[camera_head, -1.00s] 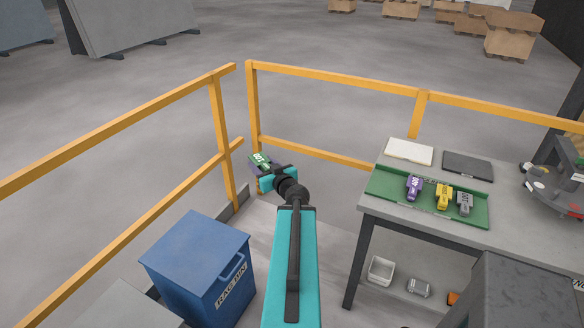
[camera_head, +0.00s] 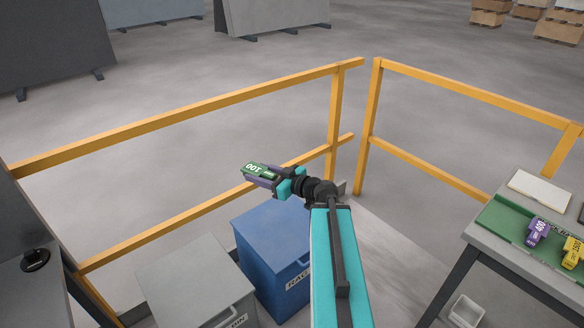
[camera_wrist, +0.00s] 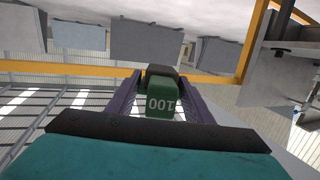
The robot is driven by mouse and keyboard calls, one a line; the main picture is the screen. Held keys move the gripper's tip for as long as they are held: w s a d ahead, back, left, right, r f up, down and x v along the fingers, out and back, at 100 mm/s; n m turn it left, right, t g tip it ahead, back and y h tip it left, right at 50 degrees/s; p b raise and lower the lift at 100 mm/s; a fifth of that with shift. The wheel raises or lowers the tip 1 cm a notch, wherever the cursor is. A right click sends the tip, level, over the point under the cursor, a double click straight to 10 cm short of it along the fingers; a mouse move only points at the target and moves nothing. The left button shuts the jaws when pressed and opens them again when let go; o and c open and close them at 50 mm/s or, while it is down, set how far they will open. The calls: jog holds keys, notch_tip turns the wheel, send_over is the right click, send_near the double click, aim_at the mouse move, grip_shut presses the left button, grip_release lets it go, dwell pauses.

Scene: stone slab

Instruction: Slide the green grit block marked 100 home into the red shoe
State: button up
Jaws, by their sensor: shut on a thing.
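The green grit block marked 100 (camera_head: 256,169) is in my gripper (camera_head: 266,174), held in the air at the left of my arm. In the wrist view the block (camera_wrist: 161,101) sits between the two purple fingers of my gripper (camera_wrist: 158,98), with its 100 label facing the camera upside down. My gripper is shut on it. The red shoe is not seen in either view now.
A blue rag bin (camera_head: 268,248) and a grey bin (camera_head: 190,285) stand below my arm. Yellow rails (camera_head: 200,115) run behind them. At right, a bench with a green mat (camera_head: 507,222) holds a purple block (camera_head: 537,231) and a yellow block (camera_head: 572,251). Open floor lies beyond the rails.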

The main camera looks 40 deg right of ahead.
jog(key=a+f+n+g+y+b, duration=0.1)
jog(key=a+f+n+g+y, duration=0.1)
jog(key=a, duration=1.1)
jog(key=a+f+n+g+y+b, duration=0.1)
jog(key=a+f+n+g+y, duration=0.2)
jog(key=a, duration=1)
jog(key=n+g+y, duration=0.1)
jog(key=n+y, duration=0.1)
jog(key=y, duration=0.1)
jog(key=shift+b, duration=0.3)
jog(key=shift+s+f, duration=0.1)
